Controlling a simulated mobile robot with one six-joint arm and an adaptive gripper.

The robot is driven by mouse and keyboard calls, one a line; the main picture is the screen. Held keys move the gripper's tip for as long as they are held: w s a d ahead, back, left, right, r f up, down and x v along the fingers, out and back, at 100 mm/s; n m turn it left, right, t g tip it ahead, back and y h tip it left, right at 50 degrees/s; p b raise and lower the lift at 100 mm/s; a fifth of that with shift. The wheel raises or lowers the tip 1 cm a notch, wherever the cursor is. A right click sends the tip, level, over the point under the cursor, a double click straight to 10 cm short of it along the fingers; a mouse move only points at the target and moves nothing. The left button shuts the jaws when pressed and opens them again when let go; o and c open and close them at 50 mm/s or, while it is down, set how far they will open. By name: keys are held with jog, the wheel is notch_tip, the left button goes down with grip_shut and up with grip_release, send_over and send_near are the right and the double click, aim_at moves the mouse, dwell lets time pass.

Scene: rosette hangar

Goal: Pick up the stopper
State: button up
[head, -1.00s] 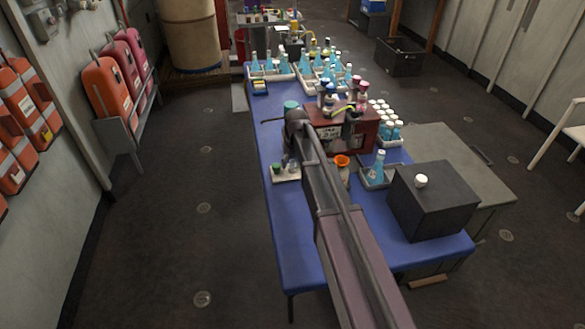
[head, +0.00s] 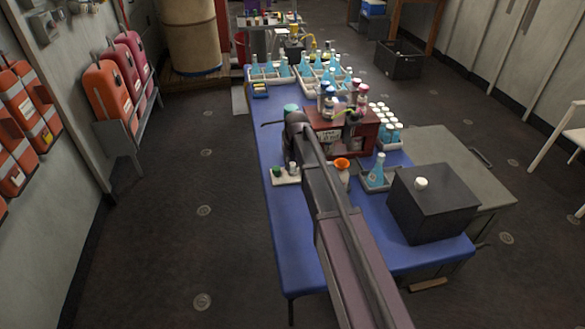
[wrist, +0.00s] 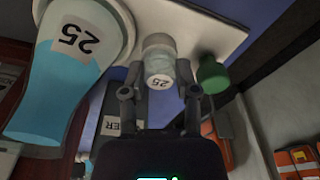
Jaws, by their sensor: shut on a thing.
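A green stopper (wrist: 211,74) is just right of the right finger. In the head view the white tray (head: 285,181) lies near the left table edge, and my arm hides most of the gripper.
The head view shows a red-brown box (head: 355,140), an orange funnel (head: 341,163) and a black box (head: 432,202) on the blue table (head: 285,235).

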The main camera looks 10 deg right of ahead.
aim_at(292, 163)
jog(key=shift+r, duration=0.15)
notch_tip(292, 163, up, 4)
jog(key=p, duration=0.4)
jog(key=shift+f, duration=0.2)
jog(key=s+d+r+p, duration=0.1)
jog(key=s, duration=1.5)
jog(key=shift+d, duration=0.2)
jog(key=shift+r, duration=0.1)
jog(key=w+d+r+p, duration=0.2)
jog(key=w+r+p, duration=0.3)
jog(key=w, duration=0.3)
jog(key=w+d+r+p, duration=0.3)
jog(key=w+r+p, duration=0.2)
jog(key=w, duration=0.3)
jog(key=shift+w+d+r+p, duration=0.2)
jog(key=shift+w+r+p, duration=0.05)
jog(key=shift+p, duration=0.05)
jog(key=shift+f, duration=0.2)
jog(key=shift+f+b, duration=1.7)
jog(key=shift+b, duration=0.2)
jog(key=shift+f+b, duration=1.4)
